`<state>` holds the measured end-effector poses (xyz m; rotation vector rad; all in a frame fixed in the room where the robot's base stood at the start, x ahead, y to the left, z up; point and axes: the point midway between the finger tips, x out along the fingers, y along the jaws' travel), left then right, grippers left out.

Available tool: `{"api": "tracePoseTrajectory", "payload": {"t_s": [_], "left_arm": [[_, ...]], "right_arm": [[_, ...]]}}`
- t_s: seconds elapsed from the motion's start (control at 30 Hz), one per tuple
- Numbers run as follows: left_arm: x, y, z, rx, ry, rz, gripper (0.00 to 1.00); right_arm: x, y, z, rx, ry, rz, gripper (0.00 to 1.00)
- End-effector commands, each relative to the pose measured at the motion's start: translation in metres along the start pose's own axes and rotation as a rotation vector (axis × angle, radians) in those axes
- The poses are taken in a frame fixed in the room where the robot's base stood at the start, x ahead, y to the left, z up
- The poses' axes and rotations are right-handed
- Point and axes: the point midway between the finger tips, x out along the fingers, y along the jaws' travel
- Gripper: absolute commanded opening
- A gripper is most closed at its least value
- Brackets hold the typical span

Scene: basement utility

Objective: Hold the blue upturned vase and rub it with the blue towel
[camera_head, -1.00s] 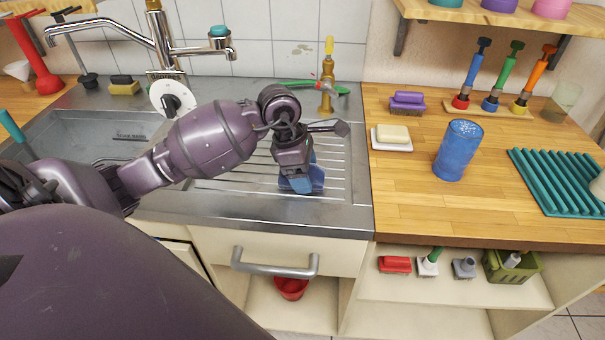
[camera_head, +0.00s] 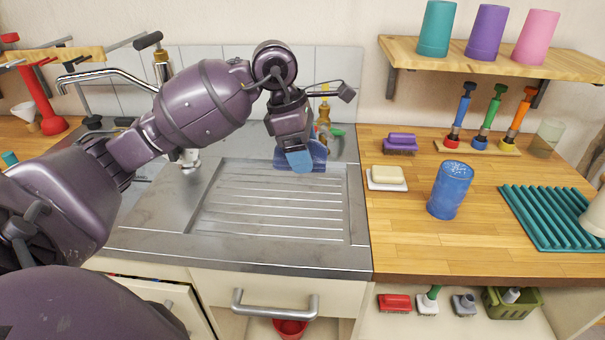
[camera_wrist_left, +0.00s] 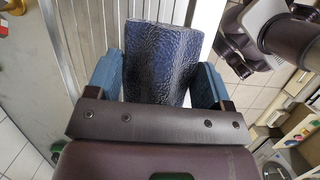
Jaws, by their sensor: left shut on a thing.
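The blue upturned vase (camera_head: 450,190) stands upright on the wooden counter to the right of the sink, with a speckled pale pattern on its top. My left gripper (camera_head: 299,160) is above the ridged steel drainboard, left of the vase and well apart from it. It is shut on the blue towel (camera_head: 318,153), which is lifted clear of the drainboard. In the left wrist view the towel (camera_wrist_left: 158,62) is a dark blue, textured piece between the two blue fingers. My right gripper is not in view.
A soap bar on a white dish (camera_head: 387,179) and a purple brush (camera_head: 400,143) lie left of the vase. A teal ridged mat (camera_head: 555,215) lies to its right. A shelf (camera_head: 500,60) with cups hangs above. The counter in front of the vase is clear.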

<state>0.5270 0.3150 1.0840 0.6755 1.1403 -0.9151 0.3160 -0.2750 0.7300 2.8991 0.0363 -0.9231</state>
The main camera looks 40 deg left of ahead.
Motion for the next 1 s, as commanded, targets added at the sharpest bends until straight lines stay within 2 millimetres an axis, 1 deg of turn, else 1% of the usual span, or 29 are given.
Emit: {"api": "tracePoseTrajectory", "payload": {"t_s": [0.03, 0.2, 0.43, 0.77, 0.87, 1.0], "left_arm": [[-0.009, 0.000, 0.003, 0.001, 0.000, 0.005, 0.50], [-0.025, 0.000, 0.008, 0.000, 0.000, 0.002, 0.50], [-0.031, 0.000, 0.010, 0.000, 0.000, -0.001, 0.50], [-0.028, -0.001, 0.011, 0.020, 0.001, -0.008, 0.50], [-0.021, -0.003, 0.013, 0.092, 0.001, -0.031, 0.50], [-0.001, -0.010, 0.020, 0.290, 0.000, -0.094, 0.50]], "right_arm": [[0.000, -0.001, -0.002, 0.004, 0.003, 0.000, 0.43], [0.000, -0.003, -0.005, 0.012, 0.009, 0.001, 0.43], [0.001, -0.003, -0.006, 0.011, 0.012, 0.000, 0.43], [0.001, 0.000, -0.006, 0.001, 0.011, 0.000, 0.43], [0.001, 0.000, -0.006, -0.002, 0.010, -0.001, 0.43], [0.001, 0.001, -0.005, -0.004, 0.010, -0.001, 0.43]]}}
